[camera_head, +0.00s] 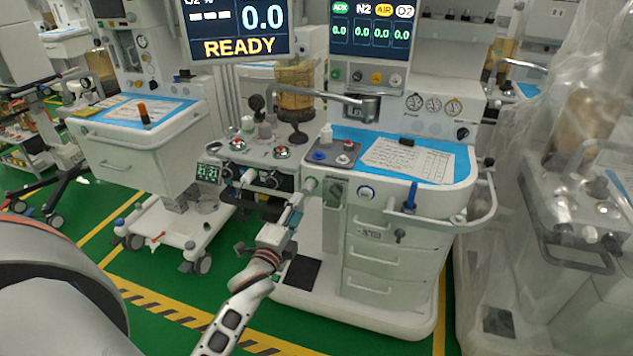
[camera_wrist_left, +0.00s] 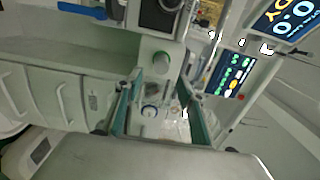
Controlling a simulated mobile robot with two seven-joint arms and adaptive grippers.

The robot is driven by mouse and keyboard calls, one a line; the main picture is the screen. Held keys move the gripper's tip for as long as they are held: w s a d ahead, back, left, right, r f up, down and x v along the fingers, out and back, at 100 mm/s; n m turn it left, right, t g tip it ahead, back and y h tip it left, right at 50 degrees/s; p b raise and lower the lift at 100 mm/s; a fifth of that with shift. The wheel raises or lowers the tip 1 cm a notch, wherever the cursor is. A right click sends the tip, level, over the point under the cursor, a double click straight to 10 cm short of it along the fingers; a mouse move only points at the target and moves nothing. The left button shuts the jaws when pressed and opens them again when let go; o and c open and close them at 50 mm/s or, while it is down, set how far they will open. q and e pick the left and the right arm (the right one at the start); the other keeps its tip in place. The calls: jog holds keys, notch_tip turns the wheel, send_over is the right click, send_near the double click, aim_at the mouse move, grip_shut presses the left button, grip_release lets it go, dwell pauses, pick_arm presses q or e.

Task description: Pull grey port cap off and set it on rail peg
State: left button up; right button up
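The grey-green port cap (camera_head: 310,185) sits on a port at the left front of the middle cart. In the left wrist view the cap (camera_wrist_left: 161,62) lies ahead, between the lines of my fingers. My left gripper (camera_head: 295,207) is just below and left of the cap in the head view. In the left wrist view its two teal fingers (camera_wrist_left: 158,112) are spread apart with nothing gripped. A blue upright piece (camera_head: 411,196) stands at the cart's front rail (camera_head: 485,212); I cannot tell whether it is the rail peg. My right gripper is out of view.
A dark panel (camera_head: 335,193) is right of the cap. Drawers (camera_head: 385,262) are below. A plastic-draped cart (camera_head: 560,200) stands at right, another cart (camera_head: 140,150) at left.

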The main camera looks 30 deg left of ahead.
aim_at(305, 193)
pick_arm(q)
jog(key=shift+w+r, duration=0.1)
jog(key=shift+w, duration=0.05)
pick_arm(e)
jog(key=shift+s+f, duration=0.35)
pick_arm(q)
jog(key=shift+w+a, duration=0.1)
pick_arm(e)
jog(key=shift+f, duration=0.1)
pick_arm(q)
jog(key=shift+w+a+b, duration=0.1)
jog(key=shift+w+b, duration=0.2)
jog(key=shift+w, duration=0.35)
jog(key=b+x, duration=0.1)
jog(key=x, duration=0.4)
jog(key=shift+w+a, duration=0.15)
jog(key=shift+w, duration=0.1)
jog(key=shift+w+a, duration=0.15)
jog(key=shift+w, duration=0.8)
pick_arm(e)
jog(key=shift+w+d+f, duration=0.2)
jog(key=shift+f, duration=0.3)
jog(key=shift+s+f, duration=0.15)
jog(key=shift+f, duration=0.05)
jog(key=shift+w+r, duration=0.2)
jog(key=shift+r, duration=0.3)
